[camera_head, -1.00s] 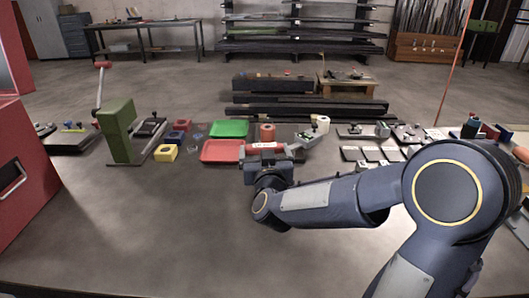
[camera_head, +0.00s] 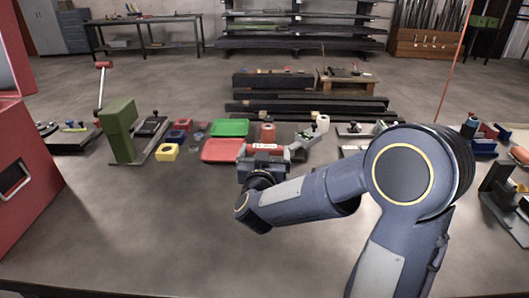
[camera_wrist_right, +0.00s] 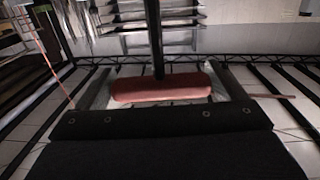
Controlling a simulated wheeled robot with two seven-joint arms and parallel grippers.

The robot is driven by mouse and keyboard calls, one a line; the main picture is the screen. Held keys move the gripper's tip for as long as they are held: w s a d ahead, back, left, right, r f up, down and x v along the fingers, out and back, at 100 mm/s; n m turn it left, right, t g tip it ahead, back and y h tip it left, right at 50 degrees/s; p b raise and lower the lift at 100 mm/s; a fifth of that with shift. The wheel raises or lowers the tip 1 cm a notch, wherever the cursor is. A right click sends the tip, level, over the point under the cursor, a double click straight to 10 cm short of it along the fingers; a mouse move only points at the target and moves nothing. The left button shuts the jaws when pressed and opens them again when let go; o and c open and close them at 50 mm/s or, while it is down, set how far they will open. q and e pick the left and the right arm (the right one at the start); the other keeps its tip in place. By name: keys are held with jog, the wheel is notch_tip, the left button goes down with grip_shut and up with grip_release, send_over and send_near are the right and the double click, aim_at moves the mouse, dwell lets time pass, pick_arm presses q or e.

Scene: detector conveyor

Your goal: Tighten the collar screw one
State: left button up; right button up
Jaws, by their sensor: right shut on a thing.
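My right gripper (camera_head: 262,150) is in the middle of the table in the head view, beyond its dark forearm. In the right wrist view, my right gripper (camera_wrist_right: 162,84) is shut on a red-handled tool (camera_wrist_right: 162,88). The red handle lies crosswise between the fingers, and a black shaft runs away from its middle. The tool's far tip is out of sight in the wrist view. A grey fixture (camera_head: 302,142) with a small dark knob is just right of the gripper in the head view. I cannot make out collar screw one. My left gripper is not in view.
A red tray (camera_head: 222,150), a green tray (camera_head: 229,128) and a red cylinder (camera_head: 267,132) are near the gripper. A green press-like stand (camera_head: 119,130) and a yellow block (camera_head: 167,152) are left. A red cabinet (camera_head: 25,185) borders the left. The front table is clear.

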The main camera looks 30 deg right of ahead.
jog(key=shift+w+a+r+m+g+h+p, duration=0.1)
jog(key=shift+r+m+g+h+p, duration=0.05)
jog(key=shift+m+g+h+p, duration=0.3)
jog(key=shift+m+g+h, duration=0.35)
jog(key=shift+h, duration=0.2)
jog(key=shift+m+g+h+p, duration=0.5)
jog(key=shift+m+g+h, duration=0.4)
jog(key=shift+g, duration=0.1)
